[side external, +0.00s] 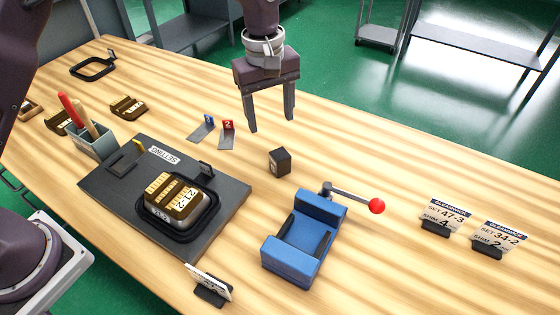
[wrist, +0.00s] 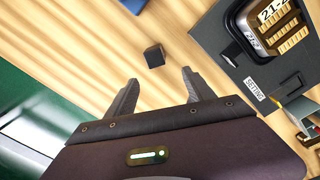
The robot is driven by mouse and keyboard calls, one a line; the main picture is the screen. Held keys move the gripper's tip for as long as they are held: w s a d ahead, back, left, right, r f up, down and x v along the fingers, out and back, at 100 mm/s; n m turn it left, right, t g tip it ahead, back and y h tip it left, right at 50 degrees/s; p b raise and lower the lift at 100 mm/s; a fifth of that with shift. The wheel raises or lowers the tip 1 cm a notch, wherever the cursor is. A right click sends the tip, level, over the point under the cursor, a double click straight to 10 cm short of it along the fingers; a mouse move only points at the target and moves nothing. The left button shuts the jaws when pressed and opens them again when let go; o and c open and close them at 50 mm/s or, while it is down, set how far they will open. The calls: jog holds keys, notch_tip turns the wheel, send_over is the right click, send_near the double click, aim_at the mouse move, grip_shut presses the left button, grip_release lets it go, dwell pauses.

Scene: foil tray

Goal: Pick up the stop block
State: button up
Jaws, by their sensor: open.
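A small dark block (side external: 279,162), which I take to be the stop block, stands alone on the wooden table between the black setting plate and the blue vise. In the wrist view the dark block (wrist: 154,56) lies just beyond the fingertips, roughly in line with the gap between them. My gripper (side external: 271,126) is open and empty, pointing down above the table near the block, with clear space between. Both fingers of my gripper (wrist: 159,78) show apart in the wrist view. Nothing hides the block.
The black setting plate (side external: 115,200) holds a foil tray (side external: 163,212) with gold numbered pieces. A blue vise (side external: 290,265) with a red-knobbed lever (side external: 376,205) stands right of it. Label cards (side external: 446,215) stand at right.

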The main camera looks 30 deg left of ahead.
jog(key=n, duration=0.1)
send_over(281, 153)
jog(key=shift+g, duration=0.3)
jog(key=f, duration=0.5)
jog(key=shift+w+d+f, duration=0.15)
jog(key=shift+d+f, duration=0.05)
jog(key=shift+f, duration=0.05)
jog(key=f, duration=0.7)
jog(key=shift+s+a+f, duration=0.2)
jog(key=shift+s+a, duration=0.05)
grip_shut()
jog(key=shift+r, duration=0.15)
